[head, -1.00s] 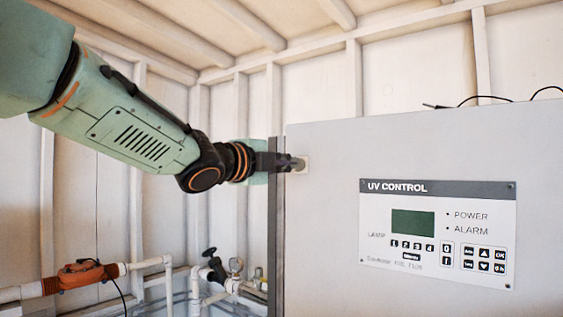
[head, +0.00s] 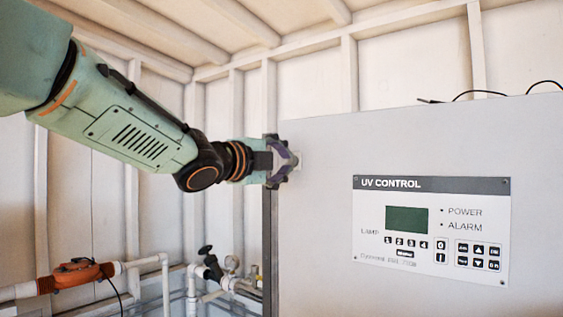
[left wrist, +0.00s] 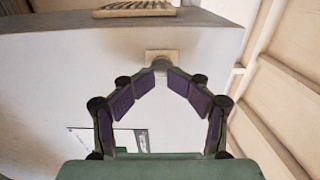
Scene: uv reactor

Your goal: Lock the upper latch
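The upper latch is a small grey knob on a beige square plate, near the upper left edge of the grey cabinet's front. In the left wrist view the latch (left wrist: 161,57) sits at the tips of my left gripper (left wrist: 161,74). The fingers bow outward and their purple pads close in on the knob from both sides. In the head view my left gripper (head: 290,160) reaches the cabinet (head: 320,230) from the left, its fingers forming a V at the latch and mostly hiding it. My right gripper is not in view.
A UV CONTROL panel (head: 431,230) with a dark green screen is on the cabinet front. Black cables (head: 490,94) lie on its top. White pipes (head: 165,285) with an orange fitting (head: 75,276) run at lower left.

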